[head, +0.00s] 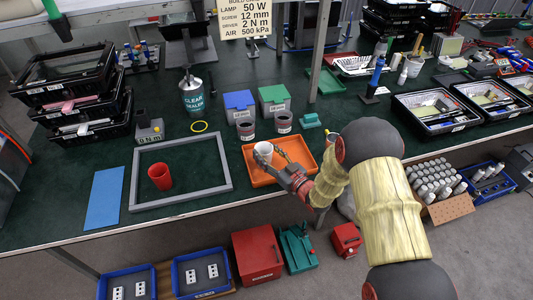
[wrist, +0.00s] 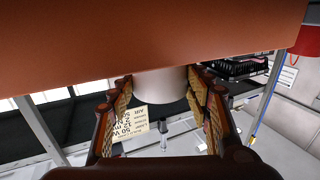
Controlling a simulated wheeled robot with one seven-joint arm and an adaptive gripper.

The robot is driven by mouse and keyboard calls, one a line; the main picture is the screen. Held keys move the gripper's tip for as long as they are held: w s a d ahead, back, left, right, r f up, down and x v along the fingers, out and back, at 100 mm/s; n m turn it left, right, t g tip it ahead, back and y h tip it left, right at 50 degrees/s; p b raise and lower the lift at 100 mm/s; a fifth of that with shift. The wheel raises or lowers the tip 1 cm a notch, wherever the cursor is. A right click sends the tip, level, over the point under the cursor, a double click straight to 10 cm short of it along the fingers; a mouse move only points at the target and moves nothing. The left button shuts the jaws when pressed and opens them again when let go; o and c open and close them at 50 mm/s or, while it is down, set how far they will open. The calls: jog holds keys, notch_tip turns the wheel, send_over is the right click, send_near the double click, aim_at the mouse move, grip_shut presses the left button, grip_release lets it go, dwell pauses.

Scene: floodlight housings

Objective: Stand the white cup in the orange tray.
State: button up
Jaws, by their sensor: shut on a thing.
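The white cup (head: 263,152) is over the left part of the orange tray (head: 258,179) in the head view, and looks upright. My gripper (head: 276,160) reaches in from the right and is shut on the cup's side. In the wrist view, which is upside down, the cup (wrist: 160,84) is between the two fingers of my gripper (wrist: 161,98). A broad orange surface, seemingly the tray (wrist: 150,40), fills the top of that view and borders the cup. I cannot tell whether the cup's base touches the tray floor.
A red cup (head: 160,177) stands inside a grey frame (head: 181,206) to the left. The table's front edge is close to the tray.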

jog(key=o, duration=1)
